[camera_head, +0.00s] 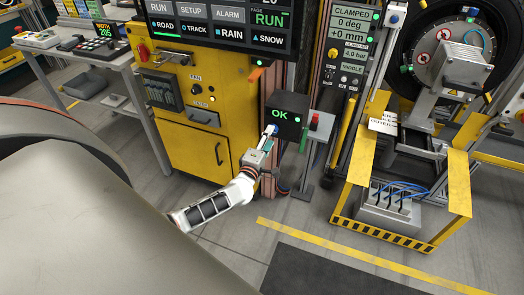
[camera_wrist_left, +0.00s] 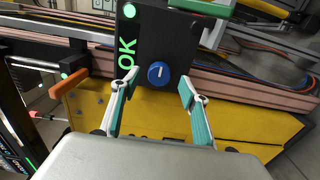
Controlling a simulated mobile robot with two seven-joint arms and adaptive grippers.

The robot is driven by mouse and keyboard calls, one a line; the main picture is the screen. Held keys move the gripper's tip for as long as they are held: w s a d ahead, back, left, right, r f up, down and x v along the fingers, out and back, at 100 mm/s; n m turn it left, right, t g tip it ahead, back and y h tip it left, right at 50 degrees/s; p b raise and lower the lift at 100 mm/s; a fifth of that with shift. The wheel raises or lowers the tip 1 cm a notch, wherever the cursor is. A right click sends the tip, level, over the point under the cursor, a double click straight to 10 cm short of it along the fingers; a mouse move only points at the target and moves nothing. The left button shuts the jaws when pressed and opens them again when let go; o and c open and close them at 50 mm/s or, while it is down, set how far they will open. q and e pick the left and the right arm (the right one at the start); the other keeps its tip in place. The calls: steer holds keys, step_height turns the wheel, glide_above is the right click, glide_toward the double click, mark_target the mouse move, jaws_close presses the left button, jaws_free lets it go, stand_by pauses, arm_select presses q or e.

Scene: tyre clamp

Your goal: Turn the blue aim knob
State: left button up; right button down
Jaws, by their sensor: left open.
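The blue aim knob (camera_wrist_left: 158,74) shows in the left wrist view as a round dial with a pale pointer line, on the face of a black box (camera_wrist_left: 160,32) with green "OK" letters. In the head view the knob (camera_head: 272,129) shows as a small blue spot at the lower left of that box (camera_head: 289,108). My left gripper (camera_head: 267,146) is open and points at the box face. In the left wrist view its teal-padded fingers stand either side of the knob, with gaps on both sides. I cannot tell whether the tips reach its depth. My right gripper is out of view.
A yellow cabinet (camera_head: 188,146) with a control screen stands left of the box. A red button (camera_head: 315,121) is just right of it. A tyre clamp with a yellow frame (camera_head: 459,170) stands at the right. Open floor (camera_head: 215,240) lies in front.

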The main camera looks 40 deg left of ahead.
arm_select(q)
steer(key=v, duration=0.8)
steer(key=shift+s, duration=0.2)
steer(key=shift+d, duration=0.1)
steer(key=s+d+f+m+g+h, duration=0.1)
steer(key=s+d+f+m+h, duration=0.1)
steer(key=s+d+m+h, duration=0.4)
steer(key=s+d+f+m+g+h, duration=0.15)
steer(key=s+d+m, duration=0.25)
steer(key=d+m, duration=0.5)
steer(key=s+d+f+m+g, duration=0.4)
steer(key=s+f+m, duration=0.3)
steer(key=s+m, duration=0.3)
steer(key=shift+s+d+f+y, duration=0.2)
steer(key=shift+s+y, duration=0.15)
steer(key=shift+s, duration=0.85)
